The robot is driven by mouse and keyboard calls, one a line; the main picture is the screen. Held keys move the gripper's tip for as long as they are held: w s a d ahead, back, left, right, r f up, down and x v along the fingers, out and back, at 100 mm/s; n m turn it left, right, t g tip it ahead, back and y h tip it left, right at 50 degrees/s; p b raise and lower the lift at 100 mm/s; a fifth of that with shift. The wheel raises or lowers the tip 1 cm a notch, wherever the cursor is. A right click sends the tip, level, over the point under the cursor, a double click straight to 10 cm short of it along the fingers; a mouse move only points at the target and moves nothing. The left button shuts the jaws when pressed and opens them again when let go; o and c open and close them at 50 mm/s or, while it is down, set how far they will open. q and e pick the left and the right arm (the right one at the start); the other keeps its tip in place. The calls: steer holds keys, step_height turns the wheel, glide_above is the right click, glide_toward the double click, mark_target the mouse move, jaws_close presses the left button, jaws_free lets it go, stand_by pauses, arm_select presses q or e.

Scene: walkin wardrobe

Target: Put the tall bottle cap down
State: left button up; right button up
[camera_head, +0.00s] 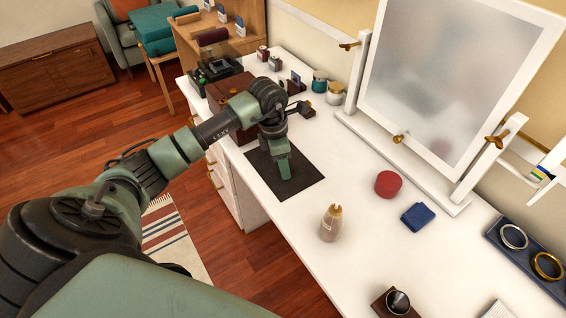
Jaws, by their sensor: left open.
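My left gripper (285,174) points down at the dark mat (304,188) on the white dressing table. It is open, but its fingers overlap in this view and the gap between them does not show. I cannot make out a separate bottle cap at the fingers or on the mat; the gripper hides part of the mat. A pale bottle (330,225) with a gold-coloured top stands upright on the table, to the right of and nearer than the mat. I cannot tell whether that top is a cap or a bare neck. My right gripper is out of view.
A red round box (388,184) and a blue folded cloth (418,217) lie right of the mat. A framed mirror (455,75) stands behind them. A brown box (228,108) and small jars (336,93) are beyond the gripper. Clear tabletop lies around the bottle.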

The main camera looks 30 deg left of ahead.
arm_select(q)
step_height(320, 180, up, 12)
steer(key=s+a+b, duration=0.1)
steer(key=shift+s+a, duration=0.15)
steer(key=shift+f, duration=0.1)
stand_by(0.5)
